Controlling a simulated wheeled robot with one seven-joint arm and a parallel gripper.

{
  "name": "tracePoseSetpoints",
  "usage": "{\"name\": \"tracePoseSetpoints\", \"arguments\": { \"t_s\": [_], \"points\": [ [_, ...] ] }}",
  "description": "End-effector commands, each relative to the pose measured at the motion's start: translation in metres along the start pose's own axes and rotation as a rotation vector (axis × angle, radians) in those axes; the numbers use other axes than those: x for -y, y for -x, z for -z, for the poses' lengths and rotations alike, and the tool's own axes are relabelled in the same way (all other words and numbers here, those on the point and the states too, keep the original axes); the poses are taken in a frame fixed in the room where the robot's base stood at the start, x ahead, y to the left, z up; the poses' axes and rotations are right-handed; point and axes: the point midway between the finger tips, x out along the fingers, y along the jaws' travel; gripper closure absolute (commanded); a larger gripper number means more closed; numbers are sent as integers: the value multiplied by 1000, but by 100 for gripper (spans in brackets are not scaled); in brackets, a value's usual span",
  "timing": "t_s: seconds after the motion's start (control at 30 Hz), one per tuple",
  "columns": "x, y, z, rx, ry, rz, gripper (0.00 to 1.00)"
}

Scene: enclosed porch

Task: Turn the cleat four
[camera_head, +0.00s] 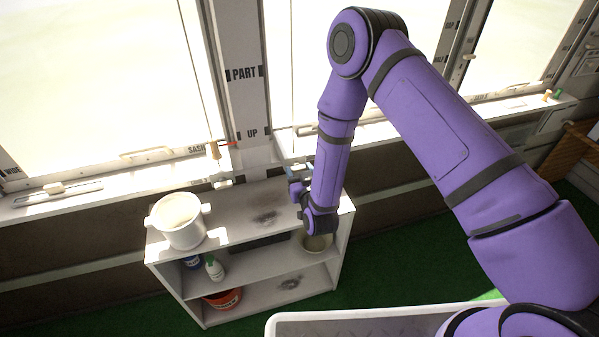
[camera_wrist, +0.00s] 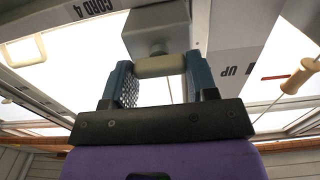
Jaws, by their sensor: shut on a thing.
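In the wrist view, the cleat (camera_wrist: 159,66) is a short cream bar under a grey block (camera_wrist: 154,36) fixed to the frame. A label reading "CORD 4" (camera_wrist: 97,9) is on the frame to its upper left. My gripper (camera_wrist: 158,70) has one blue finger on each side of the cream bar and is shut on it. In the head view, my gripper (camera_head: 296,182) is at the window sill, right of the post marked "PART" and "UP". My wrist hides most of it there, and I cannot make out the cleat.
A grey shelf unit (camera_head: 235,212) stands below my arm, with a white pot (camera_head: 178,220) on top at the left. Bottles and a red bowl (camera_head: 224,299) are inside. A tan knob (camera_wrist: 301,76) hangs at the right in the wrist view.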

Motion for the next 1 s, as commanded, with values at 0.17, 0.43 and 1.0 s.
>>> {"name": "tracePoseSetpoints", "arguments": {
  "t_s": [0.17, 0.43, 1.0],
  "points": [
    [1, 0, 0, 0, 39, 1, 71],
    [2, 1, 0, -1, 206, 3, 70],
    [2, 1, -1, 0, 745, 3, 70]
  ]
}}
